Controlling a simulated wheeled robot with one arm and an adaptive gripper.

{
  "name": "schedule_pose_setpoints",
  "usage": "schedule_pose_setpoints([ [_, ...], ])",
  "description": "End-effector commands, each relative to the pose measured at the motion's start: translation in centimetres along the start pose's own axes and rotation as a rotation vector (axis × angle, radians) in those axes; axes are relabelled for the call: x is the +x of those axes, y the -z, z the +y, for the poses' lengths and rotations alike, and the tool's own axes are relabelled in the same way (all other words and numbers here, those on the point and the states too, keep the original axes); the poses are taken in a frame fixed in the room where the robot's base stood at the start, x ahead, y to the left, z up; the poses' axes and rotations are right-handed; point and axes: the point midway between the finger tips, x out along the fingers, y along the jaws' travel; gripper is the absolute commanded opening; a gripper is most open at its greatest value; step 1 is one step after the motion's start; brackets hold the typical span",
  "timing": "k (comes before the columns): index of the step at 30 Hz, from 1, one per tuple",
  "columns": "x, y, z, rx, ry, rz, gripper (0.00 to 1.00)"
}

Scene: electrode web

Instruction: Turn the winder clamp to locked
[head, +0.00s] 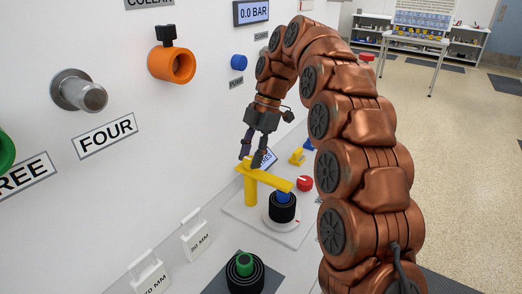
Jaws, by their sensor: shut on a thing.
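My gripper (252,158) reaches down from the copper arm to a yellow bar (276,181), its dark fingers at the bar's left end. It is shut on the bar there. The bar lies across the top of a yellow post (250,190), and its right end reaches over a black-and-blue cylinder (282,207) on a pale base plate. A red knob (304,183) with a white mark sits just right of the bar. No label in view names the winder clamp, so I cannot tell which part it is or its setting.
A green-topped black cylinder (244,272) stands in front on a dark plate. The wall at left carries an orange collar (172,65), a metal peg (79,91) and a blue button (239,62). Open floor lies right, with a far table (411,47).

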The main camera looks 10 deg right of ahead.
Motion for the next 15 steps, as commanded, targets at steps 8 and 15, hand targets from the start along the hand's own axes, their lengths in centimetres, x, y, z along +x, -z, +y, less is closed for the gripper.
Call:
schedule_pose_setpoints([
  [8, 0.09, 0.01, -0.03, -0.004, 0.003, 0.0, 0.0],
  [15, 0.07, 0.01, -0.03, -0.003, 0.003, 0.001, 0.5],
])
